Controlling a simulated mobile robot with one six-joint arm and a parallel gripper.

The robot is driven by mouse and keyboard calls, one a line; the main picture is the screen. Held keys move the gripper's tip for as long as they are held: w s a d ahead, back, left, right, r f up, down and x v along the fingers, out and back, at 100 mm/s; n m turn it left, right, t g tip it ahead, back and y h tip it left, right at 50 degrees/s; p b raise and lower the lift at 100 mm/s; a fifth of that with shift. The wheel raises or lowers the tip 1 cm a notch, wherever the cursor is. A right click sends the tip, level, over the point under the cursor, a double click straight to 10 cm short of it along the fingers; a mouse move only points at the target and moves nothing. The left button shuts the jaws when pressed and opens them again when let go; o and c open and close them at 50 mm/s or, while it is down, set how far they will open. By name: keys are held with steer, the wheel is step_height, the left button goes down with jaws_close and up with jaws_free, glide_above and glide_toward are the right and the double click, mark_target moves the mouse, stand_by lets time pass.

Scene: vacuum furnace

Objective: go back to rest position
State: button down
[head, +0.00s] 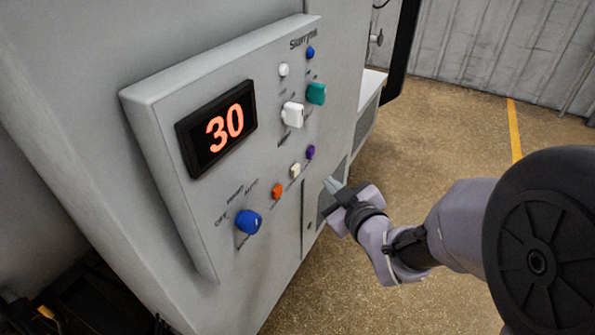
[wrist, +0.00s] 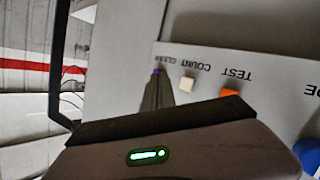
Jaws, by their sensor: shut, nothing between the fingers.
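My gripper (head: 334,184) is shut and empty in the head view, with its fingertips close to the lower right edge of the grey control panel (head: 165,120). In the wrist view the closed fingers (wrist: 157,92) point at the panel, with the tips by the purple button under the CLEAR label. I cannot tell whether they touch it. The purple button (head: 310,152) shows whole in the head view, up and left of the fingertips. My arm reaches in from the right.
The panel carries a display (head: 218,127) reading 30, a blue knob (head: 248,222), an orange button (head: 277,191), a cream button (head: 295,170), a white switch (head: 292,114) and a green knob (head: 316,93). Open floor (head: 440,130) lies right of the furnace.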

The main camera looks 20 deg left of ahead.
stand_by(0.3)
steer(key=s+d+r+m+h, duration=0.1)
steer(key=d+r+m+h, duration=0.15)
steer(key=d, duration=0.45)
steer(key=s+d+r+m+h, duration=0.1)
steer(key=d+r+m+h, duration=0.1)
steer(key=d+m, duration=0.3)
steer(key=s+d+r+m+h, duration=0.2)
steer(key=d+m+h, duration=0.1)
steer(key=d, duration=0.5)
steer(key=s+d+m+g, duration=0.2)
steer(key=s+m, duration=0.2)
steer(key=s, duration=0.5)
steer(key=s+d+m+g, duration=0.3)
steer(key=s+m, duration=0.1)
steer(key=s, duration=0.6)
steer(key=shift+s+f, duration=0.2)
steer(key=shift+s, duration=0.1)
